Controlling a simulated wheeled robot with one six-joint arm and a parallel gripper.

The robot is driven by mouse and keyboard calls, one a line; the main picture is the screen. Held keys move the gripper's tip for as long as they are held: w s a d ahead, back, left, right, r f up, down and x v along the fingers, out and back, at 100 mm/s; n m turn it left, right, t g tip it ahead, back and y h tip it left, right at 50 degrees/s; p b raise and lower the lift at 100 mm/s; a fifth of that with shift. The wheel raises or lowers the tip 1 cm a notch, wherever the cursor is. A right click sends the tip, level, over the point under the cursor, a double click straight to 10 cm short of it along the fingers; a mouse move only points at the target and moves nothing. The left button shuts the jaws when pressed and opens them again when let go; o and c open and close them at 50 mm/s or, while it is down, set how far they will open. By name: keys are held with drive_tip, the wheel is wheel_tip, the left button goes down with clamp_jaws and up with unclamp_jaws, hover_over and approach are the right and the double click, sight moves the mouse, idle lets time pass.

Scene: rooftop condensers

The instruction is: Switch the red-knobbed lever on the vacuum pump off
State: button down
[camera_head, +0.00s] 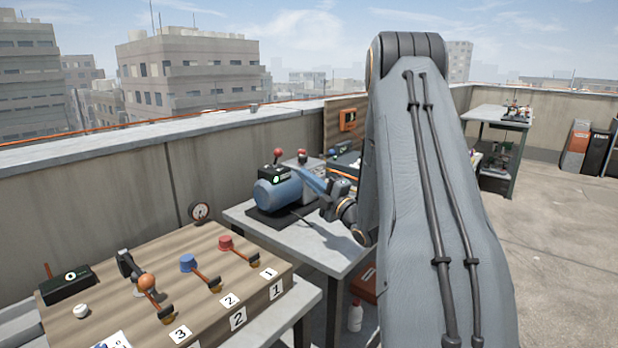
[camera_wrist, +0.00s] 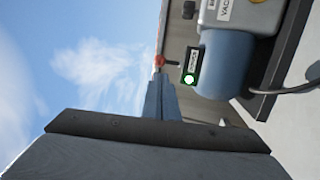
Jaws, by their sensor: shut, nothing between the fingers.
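The blue vacuum pump (camera_head: 276,193) sits on a grey bench with a black switch box (camera_head: 273,174) on top. A lever with a red knob (camera_head: 278,153) stands up from this box. In the wrist view, which is turned on its side, the pump (camera_wrist: 226,62), the red knob (camera_wrist: 159,62) and the box's green-lit light (camera_wrist: 189,79) show. My gripper (camera_head: 304,173) is shut and empty, reaching in from the right at the pump's far side. In the wrist view its fingers (camera_wrist: 160,97) point toward the knob; I cannot tell whether they touch it.
A second red knob (camera_head: 302,153) stands just behind my fingers. A wooden panel (camera_head: 110,272) with valves tagged 1, 2 and 3 is at the front left. An orange box (camera_head: 348,120) is on a board behind. A white bottle (camera_head: 355,316) stands under the bench (camera_head: 325,246). Open floor lies right.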

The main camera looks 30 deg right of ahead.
sight(281, 155)
drive_tip(key=p+x, duration=0.2)
drive_tip(key=x, duration=0.8)
drive_tip(key=shift+w+a, duration=0.1)
drive_tip(key=shift+a, duration=0.05)
drive_tip(key=shift+r, duration=0.15)
